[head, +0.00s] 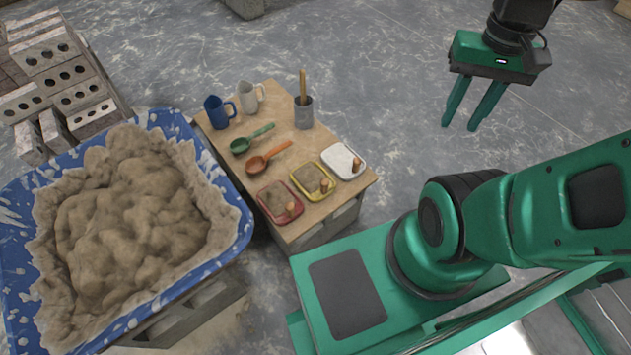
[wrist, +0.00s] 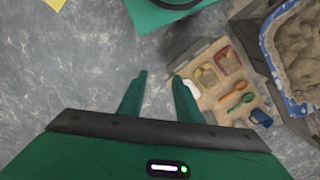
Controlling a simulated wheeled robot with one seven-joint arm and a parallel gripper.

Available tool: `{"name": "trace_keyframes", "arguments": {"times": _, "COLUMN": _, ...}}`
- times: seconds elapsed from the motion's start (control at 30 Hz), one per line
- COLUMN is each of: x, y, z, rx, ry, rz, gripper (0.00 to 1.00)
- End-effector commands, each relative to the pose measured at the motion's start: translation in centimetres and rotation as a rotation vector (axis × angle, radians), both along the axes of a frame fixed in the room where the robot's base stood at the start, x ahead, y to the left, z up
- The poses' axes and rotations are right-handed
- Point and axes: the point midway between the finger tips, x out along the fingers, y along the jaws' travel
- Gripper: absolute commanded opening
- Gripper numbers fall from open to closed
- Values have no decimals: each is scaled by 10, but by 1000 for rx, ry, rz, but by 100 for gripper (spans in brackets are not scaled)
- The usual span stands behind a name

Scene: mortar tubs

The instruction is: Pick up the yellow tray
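The yellow tray (head: 323,188) sits near the front edge of the wooden board, between a red tray (head: 268,205) and a white tray (head: 352,169). It holds sandy material and a wooden-handled tool. In the wrist view the yellow tray (wrist: 206,68) lies to the right, beyond the fingers. My gripper (head: 458,127) hangs in the air at the upper right, well apart from the trays. Its two fingers are spread with nothing between them. The gripper also shows in the wrist view (wrist: 158,78).
A blue mug (head: 215,112), white jug (head: 249,97), grey pot (head: 303,115), green scoop (head: 240,145) and orange scoop (head: 257,164) share the board. A blue tub (head: 240,225) of mortar stands left, with bricks (head: 65,75) behind. Open concrete floor lies between board and gripper.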

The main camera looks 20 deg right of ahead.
Motion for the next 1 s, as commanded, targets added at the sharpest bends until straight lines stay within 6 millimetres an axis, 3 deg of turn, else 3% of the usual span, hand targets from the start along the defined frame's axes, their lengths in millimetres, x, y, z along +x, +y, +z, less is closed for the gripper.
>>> {"name": "trace_keyframes", "arguments": {"times": 0.17, "x": -6, "y": 0, "z": 3, "rx": -4, "ry": -12, "rz": 36, "gripper": 41}}
{"name": "trace_keyframes", "arguments": {"times": 0.27, "x": 10, "y": -4, "z": -4, "rx": -15, "ry": -2, "rz": 124, "gripper": 41}}
{"name": "trace_keyframes", "arguments": {"times": 0.47, "x": 64, "y": -3, "z": -34, "rx": -44, "ry": 17, "rz": 444, "gripper": 41}}
{"name": "trace_keyframes", "arguments": {"times": 0.77, "x": 144, "y": 16, "z": -103, "rx": -64, "ry": 41, "rz": 977, "gripper": 41}}
{"name": "trace_keyframes", "arguments": {"times": 1.0, "x": 193, "y": 48, "z": -174, "rx": -55, "ry": 49, "rz": 1399, "gripper": 41}}
